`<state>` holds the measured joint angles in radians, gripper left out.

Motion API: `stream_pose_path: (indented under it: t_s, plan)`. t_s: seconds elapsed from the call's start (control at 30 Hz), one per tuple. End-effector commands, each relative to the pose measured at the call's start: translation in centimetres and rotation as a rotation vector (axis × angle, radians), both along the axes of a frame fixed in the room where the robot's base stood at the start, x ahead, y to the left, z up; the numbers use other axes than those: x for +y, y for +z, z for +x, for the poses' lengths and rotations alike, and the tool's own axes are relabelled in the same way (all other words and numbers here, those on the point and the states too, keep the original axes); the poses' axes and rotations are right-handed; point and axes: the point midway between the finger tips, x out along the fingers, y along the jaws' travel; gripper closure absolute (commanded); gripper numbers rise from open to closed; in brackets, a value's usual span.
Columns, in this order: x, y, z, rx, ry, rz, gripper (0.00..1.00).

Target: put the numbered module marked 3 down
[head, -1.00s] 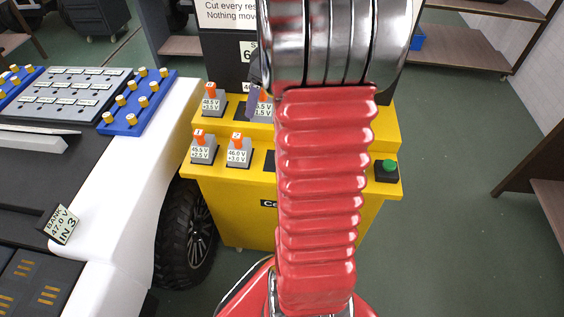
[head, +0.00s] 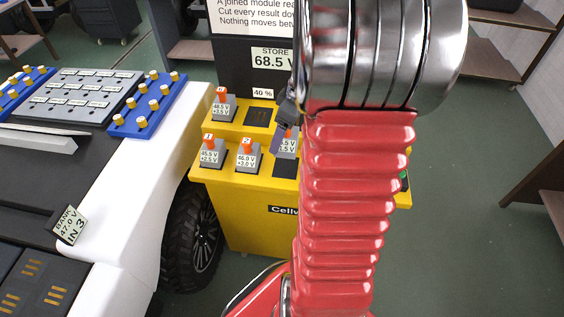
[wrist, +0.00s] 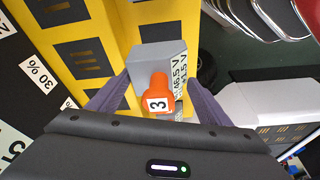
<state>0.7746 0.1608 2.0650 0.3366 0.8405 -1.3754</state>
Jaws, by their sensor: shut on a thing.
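The module marked 3 is a grey block with an orange handle (wrist: 158,92) and a white voltage label. In the wrist view it sits between the two purple-grey fingers of my gripper (wrist: 153,100), which is shut on it. In the head view, the module (head: 288,146) shows only in part, behind my gripper (head: 283,132) and red arm.
Module 1 (head: 212,153) stands in the front row, module 0 (head: 222,105) at the back left. A dark slot (head: 258,116) beside module 0 is empty. A sign reading 68.5 V (head: 273,59) rises behind. The white vehicle (head: 125,180) stands at the left.

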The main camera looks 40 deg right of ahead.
Motion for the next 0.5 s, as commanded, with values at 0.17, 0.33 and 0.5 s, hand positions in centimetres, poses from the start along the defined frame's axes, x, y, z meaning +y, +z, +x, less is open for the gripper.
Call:
stream_pose_path:
  t_s: [0.17, 0.33, 0.5]
  plan:
    - [0.1, -2.8, 0.0, 0.002, 0.0, 0.003, 0.69]
    - [0.0, -4.7, 0.0, 0.0, 0.001, 0.001, 0.69]
    - [0.0, -5.0, 0.1, -0.002, 0.001, -0.002, 0.69]
